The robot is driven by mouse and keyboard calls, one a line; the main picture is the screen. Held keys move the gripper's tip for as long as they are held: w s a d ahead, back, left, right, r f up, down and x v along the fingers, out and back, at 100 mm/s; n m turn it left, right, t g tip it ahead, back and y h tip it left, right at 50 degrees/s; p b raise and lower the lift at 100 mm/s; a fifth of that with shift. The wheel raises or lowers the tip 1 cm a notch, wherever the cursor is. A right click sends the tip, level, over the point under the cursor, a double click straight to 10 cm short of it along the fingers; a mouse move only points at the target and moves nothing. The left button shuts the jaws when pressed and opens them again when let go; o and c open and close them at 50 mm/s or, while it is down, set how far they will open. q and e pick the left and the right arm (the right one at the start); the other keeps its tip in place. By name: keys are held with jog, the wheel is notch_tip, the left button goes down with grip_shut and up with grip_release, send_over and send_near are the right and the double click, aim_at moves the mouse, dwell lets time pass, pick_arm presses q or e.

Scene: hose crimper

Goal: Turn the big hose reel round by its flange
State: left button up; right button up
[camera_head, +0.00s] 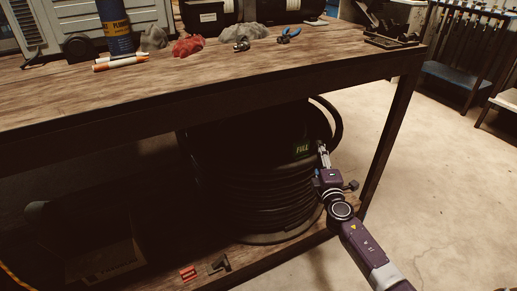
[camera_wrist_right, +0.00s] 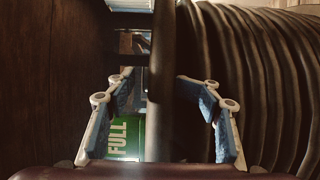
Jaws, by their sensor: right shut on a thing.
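The big hose reel (camera_head: 265,200) stands under the workbench on the lower shelf, wound with dark hose. A green "FULL" label (camera_head: 302,149) shows near its upper right; the label also shows in the right wrist view (camera_wrist_right: 118,140). My right gripper (camera_head: 323,150) reaches in from the lower right to the reel's upper right edge. In the right wrist view its fingers (camera_wrist_right: 157,82) lie either side of the upright dark flange edge (camera_wrist_right: 163,60), and it is shut on the flange. The hose coils fill the right of that view. My left gripper is not in view.
The workbench top (camera_head: 215,85) overhangs the reel, and a bench leg (camera_head: 392,130) stands right of my right gripper. A cardboard box (camera_head: 105,260) and a red item (camera_head: 188,273) are on the shelf. The floor at right is open.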

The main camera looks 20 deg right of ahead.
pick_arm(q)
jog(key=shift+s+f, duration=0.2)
pick_arm(e)
jog(key=shift+r, duration=0.15)
jog(key=shift+s, duration=0.1)
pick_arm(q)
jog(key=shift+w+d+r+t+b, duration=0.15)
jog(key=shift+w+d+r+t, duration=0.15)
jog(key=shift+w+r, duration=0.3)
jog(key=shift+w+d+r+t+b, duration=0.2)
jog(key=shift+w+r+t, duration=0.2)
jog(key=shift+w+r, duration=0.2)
pick_arm(e)
jog(key=s+d, duration=0.2)
jog(key=s, duration=0.6)
jog(key=shift+s+f, duration=0.25)
jog(key=shift+d, duration=0.1)
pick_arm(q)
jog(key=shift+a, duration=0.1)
